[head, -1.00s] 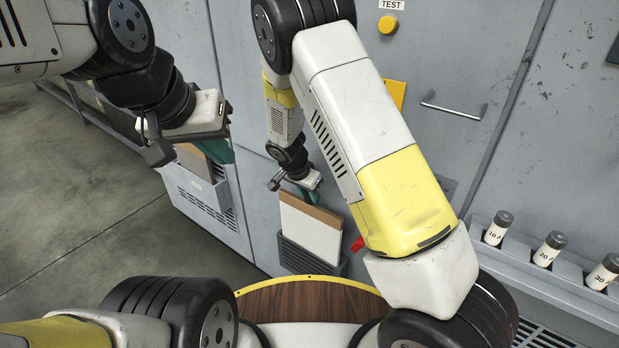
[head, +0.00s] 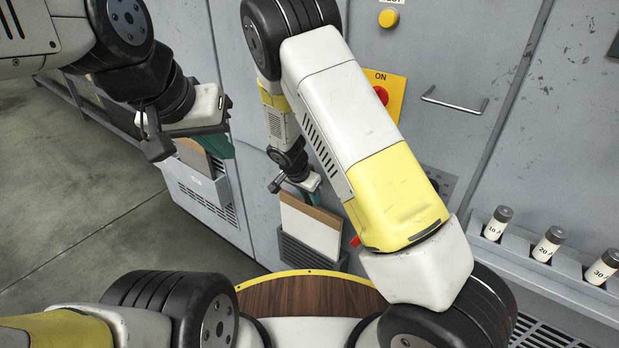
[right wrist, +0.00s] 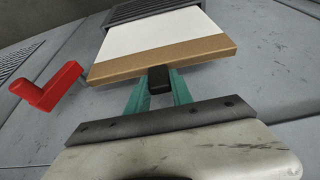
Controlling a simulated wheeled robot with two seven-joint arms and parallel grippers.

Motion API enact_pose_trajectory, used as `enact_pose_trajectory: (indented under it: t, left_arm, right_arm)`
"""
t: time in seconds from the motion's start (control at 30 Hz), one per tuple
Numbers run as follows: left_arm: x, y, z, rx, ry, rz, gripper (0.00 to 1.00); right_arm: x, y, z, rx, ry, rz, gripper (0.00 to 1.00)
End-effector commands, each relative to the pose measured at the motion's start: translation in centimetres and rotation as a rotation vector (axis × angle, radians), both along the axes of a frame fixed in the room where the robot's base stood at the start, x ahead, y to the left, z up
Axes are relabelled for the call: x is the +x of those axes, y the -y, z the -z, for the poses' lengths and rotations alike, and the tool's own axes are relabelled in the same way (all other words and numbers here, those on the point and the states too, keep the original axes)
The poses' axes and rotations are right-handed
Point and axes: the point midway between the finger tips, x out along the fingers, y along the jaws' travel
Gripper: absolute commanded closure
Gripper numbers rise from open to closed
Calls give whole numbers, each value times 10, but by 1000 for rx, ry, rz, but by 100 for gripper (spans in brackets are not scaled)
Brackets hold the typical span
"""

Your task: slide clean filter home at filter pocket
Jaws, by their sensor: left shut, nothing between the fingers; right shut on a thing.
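The clean filter (head: 308,225) is a white panel with a brown cardboard edge. It stands upright, its lower part inside the dark grey filter pocket (head: 312,253) on the cabinet front and its upper part showing above it. My right gripper (head: 304,193) is shut at the filter's top edge. In the right wrist view its teal fingers (right wrist: 160,90) close on a black tab at the brown edge of the filter (right wrist: 160,57), with the pocket (right wrist: 150,10) beyond. My left gripper (head: 222,147) is shut and empty, up at the left, away from the filter.
A second holder (head: 213,188) with a brown-edged panel is on the cabinet at left, behind my left gripper. A red handle (right wrist: 48,87) sticks out beside the pocket. Labelled canisters (head: 548,244) stand in a rack at right. Open floor lies at left.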

Motion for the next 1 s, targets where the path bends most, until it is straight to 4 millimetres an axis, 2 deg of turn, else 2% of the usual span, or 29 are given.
enact_pose_trajectory:
  t: [1.0]
  left_arm:
    - [0,0,0,0,0,0,100]
  right_arm:
    - [0,0,26,-1,-1,-1,100]
